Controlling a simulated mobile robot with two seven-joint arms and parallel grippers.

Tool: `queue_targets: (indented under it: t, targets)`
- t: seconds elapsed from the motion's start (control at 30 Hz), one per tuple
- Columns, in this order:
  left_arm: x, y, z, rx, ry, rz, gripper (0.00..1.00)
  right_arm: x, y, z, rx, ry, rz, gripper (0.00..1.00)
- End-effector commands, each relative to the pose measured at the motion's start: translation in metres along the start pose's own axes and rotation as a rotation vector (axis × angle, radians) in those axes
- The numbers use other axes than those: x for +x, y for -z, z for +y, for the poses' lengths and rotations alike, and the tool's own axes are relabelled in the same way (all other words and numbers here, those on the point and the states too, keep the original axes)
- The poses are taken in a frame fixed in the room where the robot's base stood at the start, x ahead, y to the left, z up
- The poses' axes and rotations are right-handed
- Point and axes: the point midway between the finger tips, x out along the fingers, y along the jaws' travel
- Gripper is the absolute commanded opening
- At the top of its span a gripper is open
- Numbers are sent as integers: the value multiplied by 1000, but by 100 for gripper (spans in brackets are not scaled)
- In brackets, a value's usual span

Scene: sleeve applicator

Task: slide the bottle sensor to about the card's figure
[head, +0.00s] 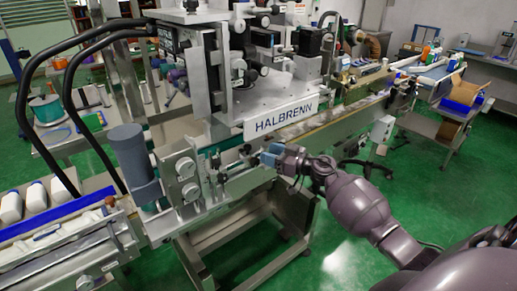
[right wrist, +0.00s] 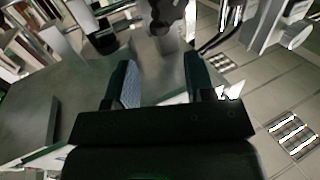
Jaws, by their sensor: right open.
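The machine with the HALBRENN plate (head: 285,119) stands in the middle of the head view. A rail (head: 240,184) runs along its near side, with small dark fittings (head: 247,150) on it. The bottle sensor may be one of these; I cannot tell which. My right gripper (head: 266,154) is open, close to these fittings at the rail, and I see nothing held. In the right wrist view its two fingers (right wrist: 158,88) stand apart, with a blurred grey metal surface beyond them. I cannot make out a card with a figure. My left gripper is out of view.
A grey cylindrical motor (head: 135,155) and black curved handles (head: 85,50) rise left of the rail. The conveyor (head: 350,115) runs back to the right. Green floor (head: 440,200) is clear at right.

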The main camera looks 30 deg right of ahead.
Motion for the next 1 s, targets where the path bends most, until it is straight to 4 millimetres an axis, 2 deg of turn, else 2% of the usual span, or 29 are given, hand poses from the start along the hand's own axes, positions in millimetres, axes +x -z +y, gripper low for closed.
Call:
queue_targets:
  t: [0.1,0.3,1.0]
  targets:
    - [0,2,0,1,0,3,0,-18,0,0,0,-1,-1,49]
    - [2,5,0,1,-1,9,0,-31,0,0,0,0,-1,49]
    - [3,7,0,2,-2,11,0,-32,0,0,-32,-1,0,49]
